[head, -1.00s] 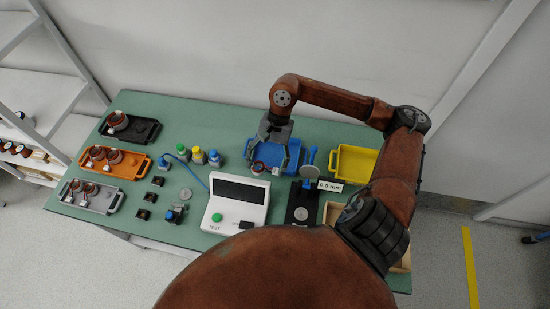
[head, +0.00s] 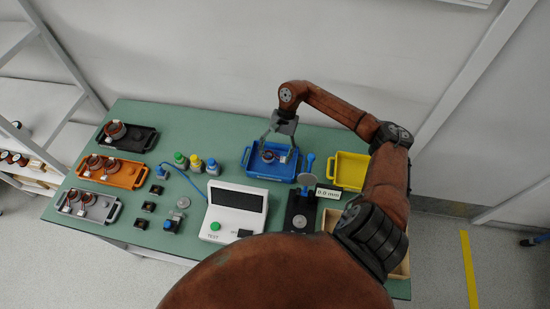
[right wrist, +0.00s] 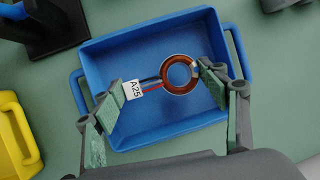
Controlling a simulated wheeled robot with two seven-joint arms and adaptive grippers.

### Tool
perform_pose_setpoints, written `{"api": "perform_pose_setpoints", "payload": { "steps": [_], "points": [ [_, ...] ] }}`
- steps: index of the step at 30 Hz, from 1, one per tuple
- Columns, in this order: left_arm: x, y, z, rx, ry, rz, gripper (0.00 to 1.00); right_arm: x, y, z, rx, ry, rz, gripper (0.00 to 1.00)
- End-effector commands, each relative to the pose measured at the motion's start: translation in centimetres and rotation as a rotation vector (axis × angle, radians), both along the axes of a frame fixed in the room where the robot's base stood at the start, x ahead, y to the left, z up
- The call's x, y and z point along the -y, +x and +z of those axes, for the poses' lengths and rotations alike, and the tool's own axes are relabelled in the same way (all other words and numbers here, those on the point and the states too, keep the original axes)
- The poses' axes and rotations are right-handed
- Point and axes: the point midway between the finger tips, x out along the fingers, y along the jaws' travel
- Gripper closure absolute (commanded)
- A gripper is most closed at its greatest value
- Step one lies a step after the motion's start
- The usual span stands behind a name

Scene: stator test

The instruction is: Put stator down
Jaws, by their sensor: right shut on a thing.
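The stator is a copper-wound ring (right wrist: 180,75) with red and black leads and a white tag (right wrist: 132,90) reading A25. It also shows in the head view (head: 268,156), within the outline of the blue tray (head: 256,173). My right gripper (right wrist: 163,88) has its fingers on either side of the ring and tag and is shut on the stator. In the head view the right gripper (head: 280,141) points down at the tray. I cannot tell whether the stator touches the tray floor (right wrist: 160,130). My left gripper is not in view.
A yellow tray (head: 350,169) and a black gauge stand (head: 299,212) are close by the blue tray. The white tester (head: 235,210) is in front. Black (head: 142,140), orange (head: 122,177) and grey (head: 90,207) trays with stators stand at left. Coloured-capped bottles (head: 196,163) are left of the blue tray.

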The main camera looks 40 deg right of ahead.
Motion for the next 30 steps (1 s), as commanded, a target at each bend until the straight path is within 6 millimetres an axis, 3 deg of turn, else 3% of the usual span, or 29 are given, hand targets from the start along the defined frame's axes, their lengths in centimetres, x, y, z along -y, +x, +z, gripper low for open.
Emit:
{"api": "perform_pose_setpoints", "payload": {
  "steps": [8,19,20,27,30],
  "points": [
    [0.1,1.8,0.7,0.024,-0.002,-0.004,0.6,0.2,0.2,-3.2,-0.001,0.002,-0.002,0.61],
    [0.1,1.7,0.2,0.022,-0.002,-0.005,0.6,0.2,0.2,-3.7,0.0,0.0,-0.001,0.61],
    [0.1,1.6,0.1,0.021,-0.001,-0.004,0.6,0.2,0.1,-3.8,-0.001,-0.001,-0.001,0.32],
    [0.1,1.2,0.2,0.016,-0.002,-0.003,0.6,0.2,0.2,-3.6,0.0,0.0,-0.001,0.16],
    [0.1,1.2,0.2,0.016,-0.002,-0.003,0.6,0.2,0.2,-3.6,0.0,0.0,-0.001,0.15]
  ]
}}
